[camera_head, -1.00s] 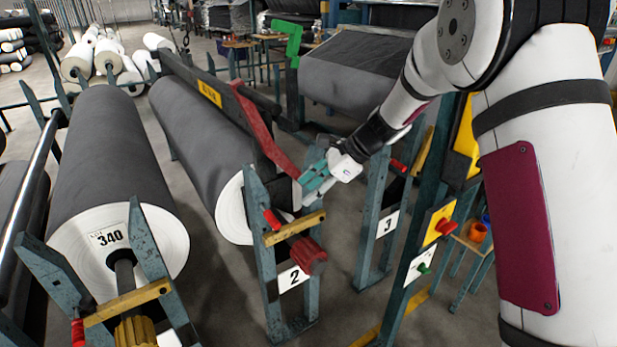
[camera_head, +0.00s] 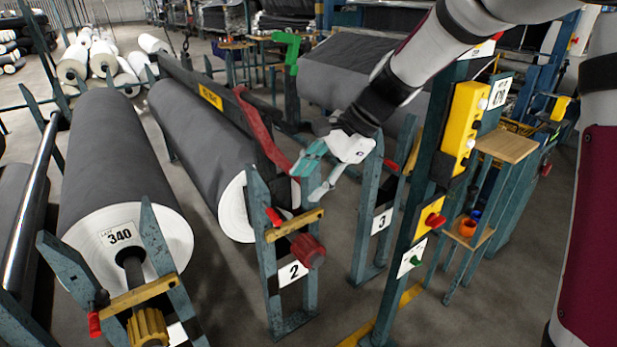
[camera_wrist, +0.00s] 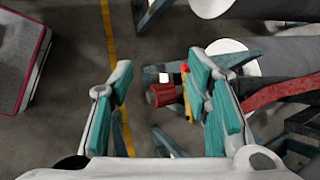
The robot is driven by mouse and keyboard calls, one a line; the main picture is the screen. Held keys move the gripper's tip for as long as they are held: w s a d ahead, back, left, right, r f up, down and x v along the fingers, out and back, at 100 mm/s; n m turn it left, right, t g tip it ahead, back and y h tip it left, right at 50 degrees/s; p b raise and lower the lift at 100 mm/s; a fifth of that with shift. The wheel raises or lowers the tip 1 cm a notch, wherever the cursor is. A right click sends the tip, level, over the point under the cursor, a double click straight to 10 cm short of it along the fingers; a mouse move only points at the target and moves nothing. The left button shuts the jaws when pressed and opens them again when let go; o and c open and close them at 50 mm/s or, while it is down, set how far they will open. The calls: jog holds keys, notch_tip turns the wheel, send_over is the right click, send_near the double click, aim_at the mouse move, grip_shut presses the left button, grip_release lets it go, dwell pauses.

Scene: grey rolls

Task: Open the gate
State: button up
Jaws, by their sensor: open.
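The stand marked 2 (camera_head: 286,292) has a yellow bar (camera_head: 295,226) lying across its two teal uprights. I take this bar to be the gate, though no label says so. A small red handle (camera_head: 273,216) is at the bar's left end, and a red knob (camera_head: 308,250) sits below it. My gripper (camera_head: 306,182) is open and empty, above and behind the bar's right end, apart from it. In the wrist view my two teal fingers stand wide apart. The yellow bar (camera_wrist: 190,96) and red knob (camera_wrist: 160,95) show there between the fingers, beyond them, near the right finger.
A grey roll (camera_head: 205,125) lies behind stand 2, with red cloth (camera_head: 260,130) beside a dark beam. Roll 340 (camera_head: 115,150) is at left. Stand 3 (camera_head: 380,220) and a post with a yellow control box (camera_head: 464,118) are close on the right.

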jog(key=shift+s+r+n, duration=0.25)
jog(key=shift+s+r, duration=0.15)
jog(key=shift+s, duration=0.2)
jog(key=shift+s+r+n, duration=0.25)
jog(key=shift+s+r, duration=0.1)
jog(key=shift+s, duration=0.25)
